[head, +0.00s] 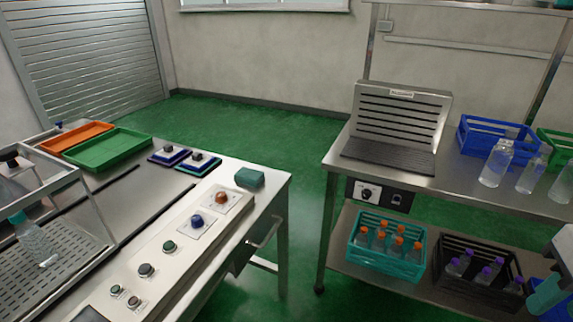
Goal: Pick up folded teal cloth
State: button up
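The folded teal cloth (250,177) is a small, thick, dark teal block. It lies flat at the far right corner of the steel machine table (270,186), close to its edge. It sits just beyond the orange button, and nothing covers it.
A button panel (170,244) runs along the table's near side. Green (108,150) and orange (80,138) trays lie behind. A green-floored gap separates this table from a steel bench (328,158) holding a slotted stand (400,112), bottles (496,163) and crates (470,140).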

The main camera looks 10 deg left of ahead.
aim_at(253, 178)
jog(key=z, duration=0.05)
jog(key=i, duration=0.65)
jog(key=u, duration=0.75)
jog(key=i, duration=0.8)
jog(key=u, duration=0.7)
